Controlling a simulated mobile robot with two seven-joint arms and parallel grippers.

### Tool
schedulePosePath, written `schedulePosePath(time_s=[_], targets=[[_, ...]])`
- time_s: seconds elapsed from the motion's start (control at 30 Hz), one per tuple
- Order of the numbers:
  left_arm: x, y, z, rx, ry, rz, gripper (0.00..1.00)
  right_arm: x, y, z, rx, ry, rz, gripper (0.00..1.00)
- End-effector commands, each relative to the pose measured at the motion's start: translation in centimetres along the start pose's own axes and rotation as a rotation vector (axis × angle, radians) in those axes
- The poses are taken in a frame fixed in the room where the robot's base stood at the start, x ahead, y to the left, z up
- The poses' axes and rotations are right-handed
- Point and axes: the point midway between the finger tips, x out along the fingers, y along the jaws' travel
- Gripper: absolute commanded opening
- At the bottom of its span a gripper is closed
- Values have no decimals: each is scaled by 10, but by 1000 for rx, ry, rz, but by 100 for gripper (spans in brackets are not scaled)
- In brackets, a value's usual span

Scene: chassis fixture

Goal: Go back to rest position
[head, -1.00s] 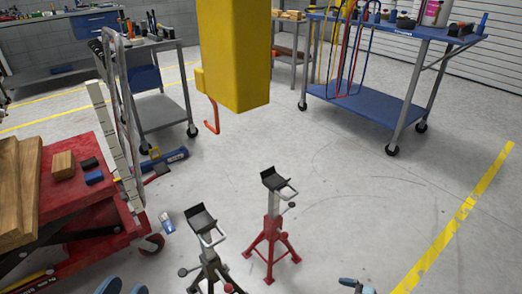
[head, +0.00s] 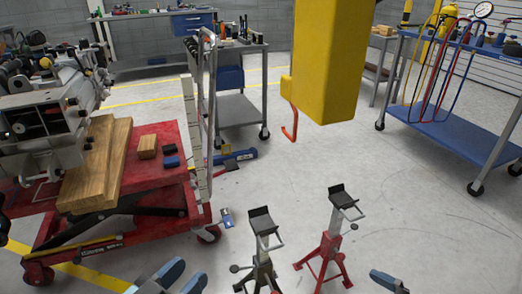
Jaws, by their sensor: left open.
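My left gripper (head: 178,280) shows at the bottom edge, left of centre. Its two blue-grey fingertips are apart with bare floor between them, and it holds nothing that I can see. My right gripper (head: 388,281) shows only as a small blue-and-grey tip at the bottom edge, right of centre. Its other finger is not clear, so I cannot tell its opening. Both arms are out of frame below. Neither gripper visibly touches anything.
A dark jack stand (head: 263,246) and a red jack stand (head: 329,246) stand between the grippers. A red lift cart (head: 172,200) bearing wood blocks and machinery is at left. A yellow hanging block (head: 326,60) is overhead.

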Motion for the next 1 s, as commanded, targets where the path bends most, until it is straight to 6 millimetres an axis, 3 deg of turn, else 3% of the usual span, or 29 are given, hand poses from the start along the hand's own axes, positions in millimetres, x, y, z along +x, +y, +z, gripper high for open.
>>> schedulePosePath(time_s=[0.57,0.63,0.93,1.0], targets=[[0,0,0,0,0,0,43,40,-13,-91,423,266,147,100],[-2,4,-27,-28,28,-7,43,31,-6,-115,449,294,156,100],[-18,16,-106,-165,205,-51,43,-5,10,-186,576,469,218,100],[-14,11,-110,-148,152,-69,43,-4,16,-188,565,411,227,100]])
